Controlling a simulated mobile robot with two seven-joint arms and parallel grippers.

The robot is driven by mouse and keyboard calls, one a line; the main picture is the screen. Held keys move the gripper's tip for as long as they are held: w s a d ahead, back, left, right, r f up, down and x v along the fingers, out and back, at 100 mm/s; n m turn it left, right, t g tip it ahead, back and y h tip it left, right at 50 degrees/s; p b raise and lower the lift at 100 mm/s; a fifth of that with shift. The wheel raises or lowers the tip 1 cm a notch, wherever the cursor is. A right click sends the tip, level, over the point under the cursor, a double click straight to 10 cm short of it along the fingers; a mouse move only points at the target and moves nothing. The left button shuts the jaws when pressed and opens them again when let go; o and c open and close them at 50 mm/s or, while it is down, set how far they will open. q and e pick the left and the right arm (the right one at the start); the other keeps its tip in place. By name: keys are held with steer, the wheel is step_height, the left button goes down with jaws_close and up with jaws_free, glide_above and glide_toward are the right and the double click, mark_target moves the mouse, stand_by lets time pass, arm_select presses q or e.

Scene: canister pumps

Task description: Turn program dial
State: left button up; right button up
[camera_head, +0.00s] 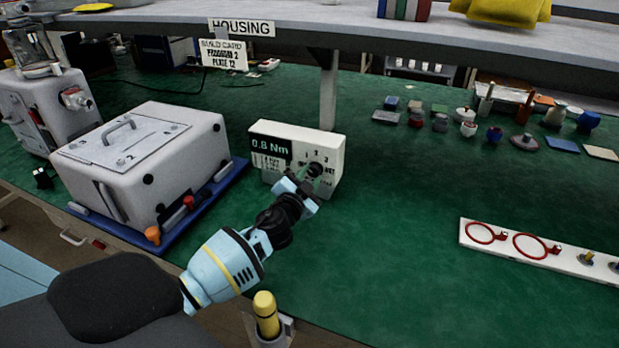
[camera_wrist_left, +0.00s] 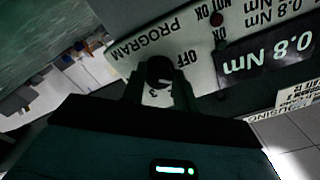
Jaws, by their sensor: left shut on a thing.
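The program dial (camera_head: 315,169) is a small black knob on the front of a white controller box (camera_head: 333,150) with a "0.8 Nm" display (camera_head: 271,147). In the left wrist view the dial (camera_wrist_left: 160,71) shows beside the word PROGRAM, with OFF and a 3 near it. My left gripper (camera_head: 308,180) is at the dial, its fingers (camera_wrist_left: 160,88) on both sides of the knob, shut on it. The fingers partly hide the knob and the numbers in the head view. My right gripper is not in view.
A white lidded box (camera_head: 145,165) on a blue base (camera_head: 215,205) stands left of the controller. A build card (camera_head: 224,53) hangs from the shelf above. Several small parts lie at the back right. A white rack with red rings (camera_head: 485,233) lies at right. The green mat between is clear.

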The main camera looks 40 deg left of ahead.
arm_select(q)
steer(key=m, duration=0.5)
steer(key=shift+a+r+p, duration=0.1)
steer(key=shift+p, duration=0.25)
steer(key=shift+m+p, duration=0.35)
steer(key=shift+m, duration=2.05)
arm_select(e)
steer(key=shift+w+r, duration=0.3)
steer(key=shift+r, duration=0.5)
arm_select(q)
steer(key=o, duration=1)
steer(key=shift+c, duration=0.2)
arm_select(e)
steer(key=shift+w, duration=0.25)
arm_select(q)
steer(key=shift+s, duration=0.1)
steer(key=shift+s, duration=0.5)
steer(key=v, duration=0.6)
steer(key=shift+s, duration=0.35)
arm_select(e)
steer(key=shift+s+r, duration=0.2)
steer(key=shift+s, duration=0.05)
